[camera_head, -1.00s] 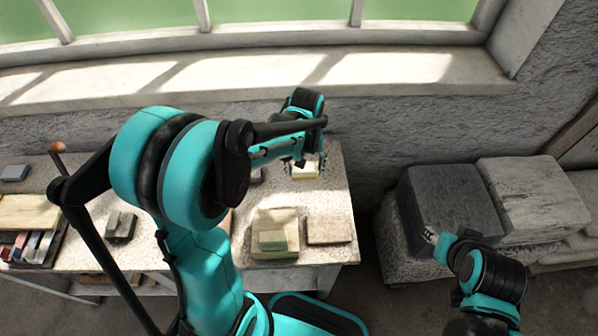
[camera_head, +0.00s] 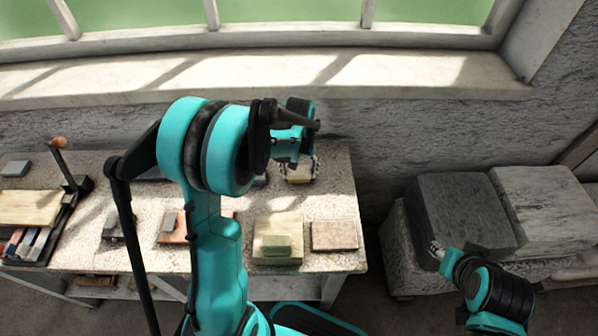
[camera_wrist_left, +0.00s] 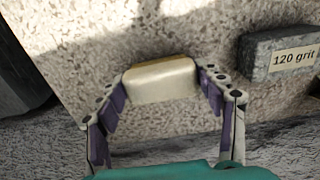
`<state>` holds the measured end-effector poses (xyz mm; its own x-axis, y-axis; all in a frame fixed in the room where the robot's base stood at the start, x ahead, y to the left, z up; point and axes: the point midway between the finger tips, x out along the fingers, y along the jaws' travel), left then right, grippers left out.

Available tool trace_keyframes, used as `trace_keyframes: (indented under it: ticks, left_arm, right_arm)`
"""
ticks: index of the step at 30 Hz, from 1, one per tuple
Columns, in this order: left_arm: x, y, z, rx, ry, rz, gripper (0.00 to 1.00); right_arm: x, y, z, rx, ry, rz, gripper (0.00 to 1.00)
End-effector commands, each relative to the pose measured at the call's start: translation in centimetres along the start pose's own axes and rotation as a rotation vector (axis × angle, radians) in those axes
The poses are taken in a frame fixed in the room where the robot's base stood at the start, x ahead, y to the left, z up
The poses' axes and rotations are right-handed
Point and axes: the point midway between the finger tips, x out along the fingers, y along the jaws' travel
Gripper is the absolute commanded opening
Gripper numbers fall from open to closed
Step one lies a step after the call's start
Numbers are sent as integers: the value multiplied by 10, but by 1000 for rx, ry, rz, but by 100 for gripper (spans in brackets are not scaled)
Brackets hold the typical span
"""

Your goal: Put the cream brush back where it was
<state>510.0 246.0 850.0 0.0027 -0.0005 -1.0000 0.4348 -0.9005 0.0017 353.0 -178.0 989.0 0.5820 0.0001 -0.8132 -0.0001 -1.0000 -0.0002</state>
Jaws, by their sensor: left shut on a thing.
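The cream brush (camera_wrist_left: 162,80) shows in the left wrist view as a small cream block with rounded edges. It sits between the purple-padded fingers of my left gripper (camera_wrist_left: 165,98), which is shut on it. In the head view the brush (camera_head: 299,178) is at the back right of the table, under my left gripper (camera_head: 300,170). I cannot tell whether it touches the tabletop. My right gripper (camera_head: 436,250) is away to the right, in front of a dark stone block; its jaws are too small to judge.
A dark block marked "120 grit" (camera_wrist_left: 283,55) lies beside the brush. A cream block (camera_head: 262,229) with a green piece and a pinkish slab (camera_head: 334,236) lie at the table's front right. The dark stone block (camera_head: 462,212) stands right of the table.

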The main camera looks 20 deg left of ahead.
Motion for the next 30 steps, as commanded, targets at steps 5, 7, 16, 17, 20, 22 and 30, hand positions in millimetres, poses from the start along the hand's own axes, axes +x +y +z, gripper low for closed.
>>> trace_keyframes:
  ticks: [5,7,16,17,20,22,30]
  left_arm:
    - [4,0,0,0,0,0,79]
    - [3,0,0,0,0,0,89]
    - [2,0,0,0,0,0,89]
    - [1,0,0,0,0,0,89]
    - [-8,0,0,0,0,0,89]
    - [-21,0,0,0,0,0,89]
    - [-82,0,0,0,0,0,89]
  right_arm:
    - [3,0,2,0,0,0,40]
    - [2,0,2,0,0,0,40]
    - [2,0,1,0,0,0,40]
    - [1,0,1,0,0,0,40]
    - [-4,0,-2,0,0,0,40]
    - [-8,0,-6,0,0,0,40]
    - [-26,0,-19,0,0,0,40]
